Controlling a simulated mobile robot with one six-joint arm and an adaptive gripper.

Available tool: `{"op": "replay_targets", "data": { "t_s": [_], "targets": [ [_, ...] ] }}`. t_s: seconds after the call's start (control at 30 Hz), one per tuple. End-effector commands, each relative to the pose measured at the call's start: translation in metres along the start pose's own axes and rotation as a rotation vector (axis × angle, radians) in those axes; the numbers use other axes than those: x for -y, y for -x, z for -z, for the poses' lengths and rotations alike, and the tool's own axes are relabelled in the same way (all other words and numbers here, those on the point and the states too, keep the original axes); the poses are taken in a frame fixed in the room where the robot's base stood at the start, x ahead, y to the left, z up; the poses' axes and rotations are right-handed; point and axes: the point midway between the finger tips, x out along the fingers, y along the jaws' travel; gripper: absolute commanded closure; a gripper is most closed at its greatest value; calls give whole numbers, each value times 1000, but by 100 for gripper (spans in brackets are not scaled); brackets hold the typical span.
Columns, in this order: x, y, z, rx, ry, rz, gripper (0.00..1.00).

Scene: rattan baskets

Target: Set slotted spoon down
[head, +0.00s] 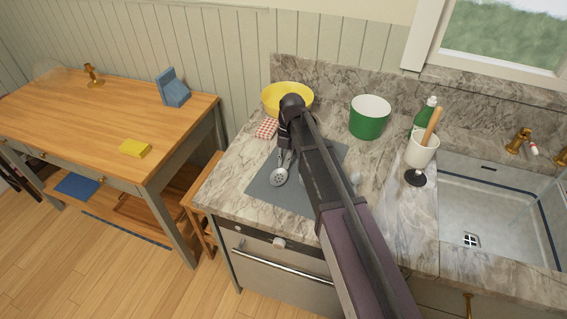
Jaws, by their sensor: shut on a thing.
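The slotted spoon (280,177) shows its round, perforated metal head above or on the grey mat (263,194) on the marble counter. My gripper (286,149) is at the upper end of the spoon and is shut on it, with the head pointing toward the front of the counter. My arm hides part of the mat and the rest of the handle. I cannot tell whether the spoon head touches the mat.
A yellow bowl (272,98), a red checked cloth (266,129) and a green pot (368,122) stand near. A white cup (420,155) with a wooden utensil and a green bottle (424,115) are beside the sink (500,220). The mat's left part is clear.

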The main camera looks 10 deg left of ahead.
Motion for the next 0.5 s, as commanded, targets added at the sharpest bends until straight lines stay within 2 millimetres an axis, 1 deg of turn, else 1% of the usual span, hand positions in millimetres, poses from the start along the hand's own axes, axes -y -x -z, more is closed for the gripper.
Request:
{"op": "replay_targets", "data": {
  "t_s": [0.23, 0.27, 0.3, 0.37, 0.5],
  "targets": [
    [0, -3, -1, 0, 0, 0, 100],
    [0, -3, -1, 0, 0, 0, 80],
    [0, -2, -1, 0, 0, 0, 68],
    [0, -2, -1, 0, 0, 0, 51],
    [0, -2, -1, 0, 0, 0, 51]
  ]
}}
